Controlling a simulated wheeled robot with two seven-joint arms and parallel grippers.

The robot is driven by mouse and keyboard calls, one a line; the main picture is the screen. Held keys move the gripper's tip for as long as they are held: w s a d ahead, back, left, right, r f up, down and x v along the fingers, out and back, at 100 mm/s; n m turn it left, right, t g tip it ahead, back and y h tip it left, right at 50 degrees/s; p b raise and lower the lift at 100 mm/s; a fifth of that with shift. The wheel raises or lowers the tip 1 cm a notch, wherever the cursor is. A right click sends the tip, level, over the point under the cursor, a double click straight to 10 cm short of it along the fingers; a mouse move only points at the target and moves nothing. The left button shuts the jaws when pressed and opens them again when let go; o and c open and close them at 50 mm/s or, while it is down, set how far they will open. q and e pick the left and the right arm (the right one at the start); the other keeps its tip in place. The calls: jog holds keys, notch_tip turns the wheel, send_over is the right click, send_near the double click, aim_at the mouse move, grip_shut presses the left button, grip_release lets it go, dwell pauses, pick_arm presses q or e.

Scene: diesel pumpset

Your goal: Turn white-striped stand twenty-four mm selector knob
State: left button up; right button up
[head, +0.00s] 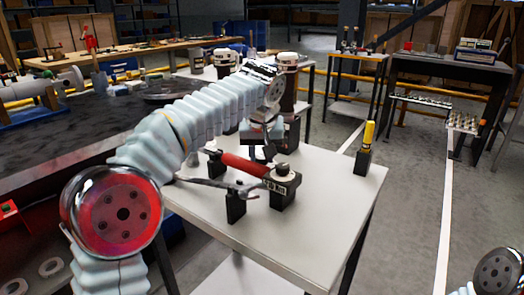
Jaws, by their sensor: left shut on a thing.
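A dark stand (284,193) with a small white label, too small to read surely, is on the pale table's right-middle. A round dark knob (282,170) sits on its pale top. A thick red handle (243,165) runs left from beside this knob; whether they are joined is unclear. My left gripper (264,154) points down just above and behind the handle's right end, left of the knob. It appears shut on the red handle, but its fingertips are partly hidden. My right gripper is out of view; only part of my right arm shows at the lower right corner.
A grey wrench-like tool (226,184) lies across a black block in front of the handle. A yellow-topped black stand (364,149) is at the right of the pale table (325,212). White-capped dark posts (289,77) stand behind. The table's front right is clear.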

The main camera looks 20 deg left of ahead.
pick_arm(q)
jog(key=m+p, duration=0.1)
jog(key=m+h+p, duration=0.1)
jog(key=m, duration=0.1)
jog(key=shift+a+r+m, duration=0.2)
jog(key=shift+m, duration=0.1)
jog(key=m+h+p, duration=0.1)
jog(key=m+p, duration=0.1)
jog(key=shift+m+h, duration=0.3)
jog(key=shift+m, duration=0.1)
jog(key=m+h+p, duration=0.1)
jog(key=m, duration=0.1)
jog(key=shift+w+a+m+p, duration=0.1)
jog(key=shift+m+p, duration=0.2)
jog(key=m+g+h, duration=0.1)
jog(key=m, duration=0.2)
jog(key=shift+f+m, duration=0.15)
jog(key=shift+m, duration=0.15)
jog(key=m+g, duration=0.1)
jog(key=m, duration=0.2)
jog(key=m+g+h, duration=0.1)
jog(key=m, duration=0.2)
jog(key=shift+w+a, duration=0.1)
jog(key=shift+w, duration=0.1)
jog(key=o, duration=1)
jog(key=shift+o, duration=0.2)
